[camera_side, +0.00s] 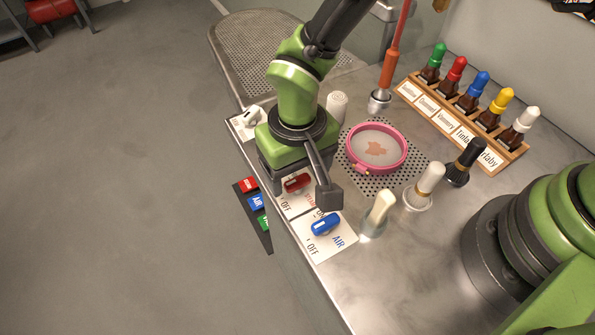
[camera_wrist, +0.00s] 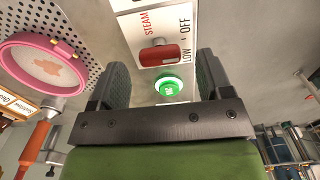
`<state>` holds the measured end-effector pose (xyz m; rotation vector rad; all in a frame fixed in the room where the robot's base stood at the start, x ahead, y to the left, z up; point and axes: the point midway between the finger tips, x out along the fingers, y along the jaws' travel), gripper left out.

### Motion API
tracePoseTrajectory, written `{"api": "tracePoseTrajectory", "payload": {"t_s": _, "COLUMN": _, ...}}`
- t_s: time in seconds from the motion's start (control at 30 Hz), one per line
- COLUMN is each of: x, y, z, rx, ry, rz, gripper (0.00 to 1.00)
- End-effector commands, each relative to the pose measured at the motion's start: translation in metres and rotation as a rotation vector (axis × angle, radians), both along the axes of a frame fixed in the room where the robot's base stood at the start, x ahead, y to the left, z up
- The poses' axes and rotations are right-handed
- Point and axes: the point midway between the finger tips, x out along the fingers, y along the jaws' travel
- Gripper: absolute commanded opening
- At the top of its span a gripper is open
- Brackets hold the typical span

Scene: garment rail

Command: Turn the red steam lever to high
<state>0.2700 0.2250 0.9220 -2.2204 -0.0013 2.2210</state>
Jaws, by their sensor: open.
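The red steam lever (camera_side: 297,182) sits on a white plate at the table's front edge, partly under my gripper in the side view. In the wrist view the lever (camera_wrist: 158,55) lies between and beyond the fingertips, beside the words STEAM, OFF and LOW; the high mark is not visible. My gripper (camera_wrist: 161,68) is open and empty, its two fingers to either side of the lever's line. In the side view one finger of my gripper (camera_side: 303,190) hangs between the red and blue levers; the other is hidden. I cannot tell whether a finger touches the lever.
A blue AIR lever (camera_side: 325,223) is close beside the red one. A green round piece (camera_wrist: 170,88) shows between the fingers in the wrist view. A pink hoop (camera_side: 377,148), brushes (camera_side: 378,213) and a bottle rack (camera_side: 465,119) stand on the table. Coloured pedals (camera_side: 256,202) lie below the edge.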

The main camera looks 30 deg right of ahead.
Motion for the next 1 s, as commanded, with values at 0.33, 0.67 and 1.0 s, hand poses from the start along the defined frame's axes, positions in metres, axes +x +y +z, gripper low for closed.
{"api": "tracePoseTrajectory", "payload": {"t_s": 0.33, "x": 0.000, "y": 0.000, "z": -0.017, "rx": 0.001, "ry": -0.001, "rz": 0.000, "gripper": 0.72}}
{"api": "tracePoseTrajectory", "payload": {"t_s": 0.67, "x": 0.000, "y": 0.000, "z": -0.017, "rx": 0.001, "ry": -0.001, "rz": 0.000, "gripper": 0.26}}
{"api": "tracePoseTrajectory", "payload": {"t_s": 1.0, "x": 0.000, "y": 0.000, "z": -0.017, "rx": 0.001, "ry": -0.001, "rz": -0.032, "gripper": 0.23}}
